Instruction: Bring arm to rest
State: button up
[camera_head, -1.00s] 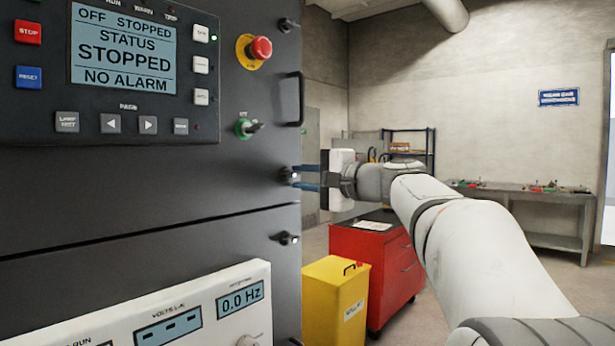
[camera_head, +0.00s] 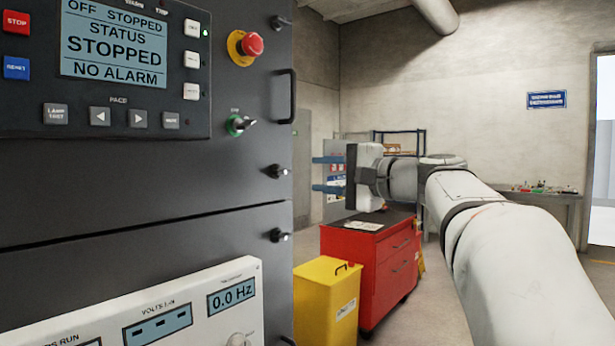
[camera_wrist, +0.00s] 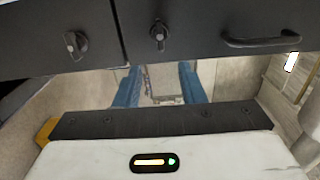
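My gripper (camera_head: 315,174) is at the middle of the head view, its two blue fingers spread apart and pointing left toward the dark genset panel (camera_head: 150,185). The fingers are clear of the panel's edge, and nothing is between them. My white arm reaches in from the lower right. In the wrist view my gripper (camera_wrist: 159,68) also shows its blue fingers apart and empty. The panel (camera_wrist: 195,20) lies across the top of that view, beyond the fingertips.
A yellow bin (camera_head: 325,300) and a red cabinet (camera_head: 365,270) stand below my arm. A workbench (camera_head: 555,200) stands behind.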

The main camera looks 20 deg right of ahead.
jog(key=shift+s, duration=0.1)
jog(key=s+a+f+n+g+h+p, duration=0.1)
jog(key=s+a+f+g+h, duration=0.15)
jog(key=f, duration=0.45)
jog(key=s+a+f+n+g+h+p, duration=0.1)
jog(key=s+a+f+n+g+p, duration=0.15)
jog(key=f, duration=0.55)
jog(key=s+a+f+n+g+h+p, duration=0.1)
jog(key=s+a+f+g, duration=0.25)
jog(key=f, duration=0.35)
jog(key=s+d+f+n+g+h+p, duration=0.2)
jog(key=s+f+n+h, duration=0.4)
jog(key=s+f, duration=0.8)
jog(key=shift+s+d+f+g+p, duration=0.25)
jog(key=shift+s+d+g+p, duration=0.2)
jog(key=shift+g, duration=0.3)
jog(key=shift+n, duration=0.25)
